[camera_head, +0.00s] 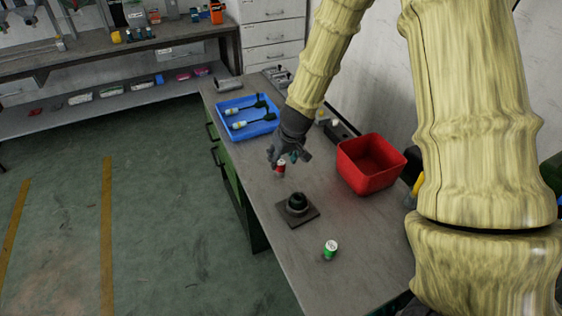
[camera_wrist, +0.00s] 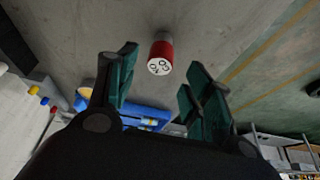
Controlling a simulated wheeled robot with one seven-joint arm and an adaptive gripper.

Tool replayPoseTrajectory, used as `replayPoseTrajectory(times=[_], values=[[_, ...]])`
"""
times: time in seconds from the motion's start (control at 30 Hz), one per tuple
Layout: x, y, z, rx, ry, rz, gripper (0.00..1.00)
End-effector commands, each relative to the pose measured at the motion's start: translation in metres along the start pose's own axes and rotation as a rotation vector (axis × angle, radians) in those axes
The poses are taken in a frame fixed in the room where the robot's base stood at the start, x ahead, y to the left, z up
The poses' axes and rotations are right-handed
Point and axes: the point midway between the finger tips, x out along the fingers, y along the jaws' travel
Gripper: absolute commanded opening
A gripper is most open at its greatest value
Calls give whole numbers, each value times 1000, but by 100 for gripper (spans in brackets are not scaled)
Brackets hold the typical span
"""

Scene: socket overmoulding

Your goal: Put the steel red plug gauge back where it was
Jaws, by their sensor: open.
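The steel red plug gauge (camera_head: 280,168) stands upright on the bench, with a red body and a pale marked top. In the wrist view the gauge (camera_wrist: 161,54) appears between and just beyond my two fingertips, with a grey steel part at its far end. My gripper (camera_head: 280,156) is open, close beside and above the gauge, and partly hides it in the head view. I see clear gaps between the gauge and both fingers in the wrist view.
A dark square plate (camera_head: 284,217) carries a black round part. A green plug gauge (camera_head: 331,250) stands nearer. A red bin (camera_head: 362,185) stands to the right. A blue tray (camera_head: 222,112) with black-handled tools lies behind. The bench's left strip is clear.

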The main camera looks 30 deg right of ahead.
Motion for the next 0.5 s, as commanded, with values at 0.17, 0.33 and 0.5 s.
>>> replayPoseTrajectory(times=[0.17,0.33,0.5], values=[[-25,0,0,-1,2,2,51],[-48,0,-1,-2,3,3,51],[-66,1,0,-1,2,2,51]])
